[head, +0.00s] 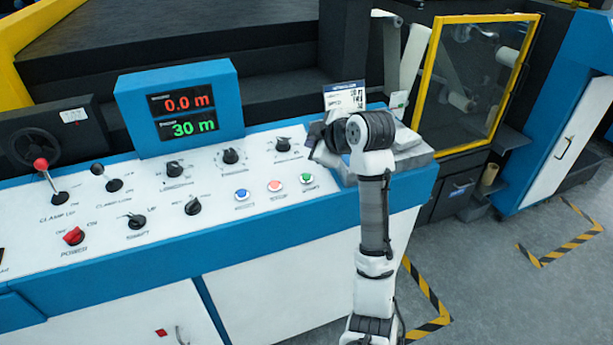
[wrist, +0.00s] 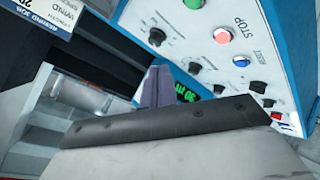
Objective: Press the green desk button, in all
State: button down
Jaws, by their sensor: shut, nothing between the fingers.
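The green button (head: 305,178) is at the right end of a row of three on the white sloping panel, beside the red button (head: 274,186) and the blue button (head: 241,194). My gripper (head: 318,150) is just above and behind the green button in the head view, apart from it as far as I can tell. It is shut and empty. In the wrist view the gripper fingers (wrist: 155,88) point toward the panel; the green button (wrist: 192,4) is at the top edge, with the red STOP button (wrist: 222,36) lower right.
Several black knobs and a red power switch (head: 74,236) sit on the panel. The blue display box (head: 180,105) stands behind, reading 0.0 m in red and 30 m in green. A printed card (head: 344,97) stands behind my gripper. A yellow-framed door (head: 480,75) is at right.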

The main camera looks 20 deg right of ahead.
aim_at(306, 177)
jog(key=shift+w+f+b, duration=0.25)
jog(key=shift+f+b, duration=0.7)
jog(key=shift+f, duration=0.5)
jog(key=shift+w+f+b, duration=0.25)
jog(key=shift+f+b, duration=0.7)
jog(key=shift+f, duration=0.45)
jog(key=shift+w+f+b, duration=0.25)
jog(key=shift+f+b, duration=0.7)
jog(key=shift+f, duration=0.5)
jog(key=shift+w+f+b, duration=0.1)
jog(key=shift+f+b, duration=0.2)
jog(key=shift+f, duration=0.15)
